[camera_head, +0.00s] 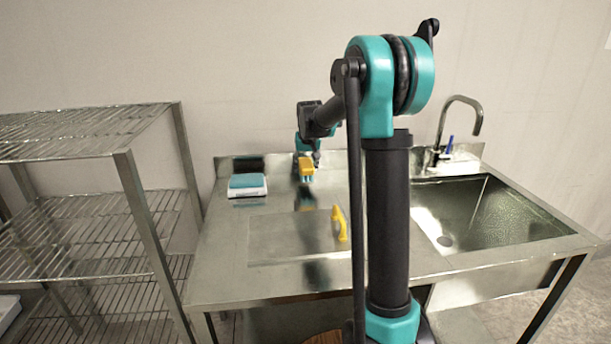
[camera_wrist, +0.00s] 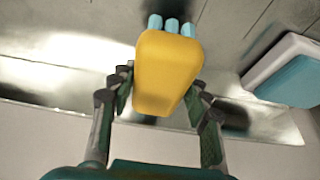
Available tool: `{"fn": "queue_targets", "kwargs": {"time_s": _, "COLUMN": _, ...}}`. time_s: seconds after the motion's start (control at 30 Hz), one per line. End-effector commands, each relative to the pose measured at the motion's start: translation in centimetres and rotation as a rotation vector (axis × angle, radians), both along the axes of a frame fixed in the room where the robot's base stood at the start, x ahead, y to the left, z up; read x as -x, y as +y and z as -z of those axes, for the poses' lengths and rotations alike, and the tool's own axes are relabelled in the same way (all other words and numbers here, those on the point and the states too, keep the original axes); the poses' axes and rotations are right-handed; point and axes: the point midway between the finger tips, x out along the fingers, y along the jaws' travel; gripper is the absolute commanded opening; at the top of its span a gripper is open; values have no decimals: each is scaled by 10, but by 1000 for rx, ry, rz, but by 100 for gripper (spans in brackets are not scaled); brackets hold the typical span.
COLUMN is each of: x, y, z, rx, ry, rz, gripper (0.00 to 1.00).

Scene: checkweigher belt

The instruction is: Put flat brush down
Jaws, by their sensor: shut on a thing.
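The flat brush (camera_head: 306,166) has a yellow body and light blue bristle tufts. It is held above the back of the steel counter (camera_head: 222,250), bristles downward. In the wrist view the brush (camera_wrist: 165,65) sits between the two fingers, with its blue tufts at the far end. My gripper (camera_wrist: 162,88) is shut on the yellow body; it also shows in the head view (camera_head: 306,154) on top of the brush. A gap seems to show between the bristles and the counter, but its height is hard to tell.
A white block with a blue top (camera_head: 248,186) stands left of the brush. A yellow handle-like thing (camera_head: 340,224) is on the counter nearer the front. A sink (camera_head: 480,215) with a tap (camera_head: 462,100) is at right, a wire rack (camera_head: 90,130) at left. The counter's front left is clear.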

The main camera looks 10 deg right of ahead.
Motion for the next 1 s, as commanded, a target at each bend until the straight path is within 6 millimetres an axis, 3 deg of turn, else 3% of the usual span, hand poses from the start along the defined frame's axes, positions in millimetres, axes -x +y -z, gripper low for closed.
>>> {"fn": "queue_targets", "kwargs": {"time_s": 0.3, "x": 0, "y": 0, "z": 35, "rx": 0, "ry": 0, "rz": 0, "gripper": 20}}
{"fn": "queue_targets", "kwargs": {"time_s": 0.63, "x": 0, "y": 0, "z": 38, "rx": 0, "ry": 0, "rz": 0, "gripper": 20}}
{"fn": "queue_targets", "kwargs": {"time_s": 0.67, "x": 0, "y": 0, "z": 38, "rx": 0, "ry": 0, "rz": 0, "gripper": 50}}
{"fn": "queue_targets", "kwargs": {"time_s": 0.7, "x": 0, "y": 0, "z": 38, "rx": 0, "ry": 0, "rz": 0, "gripper": 55}}
{"fn": "queue_targets", "kwargs": {"time_s": 0.8, "x": 0, "y": 0, "z": 38, "rx": 0, "ry": 0, "rz": 0, "gripper": 67}}
{"fn": "queue_targets", "kwargs": {"time_s": 1.0, "x": 0, "y": 0, "z": 38, "rx": 0, "ry": 0, "rz": 0, "gripper": 68}}
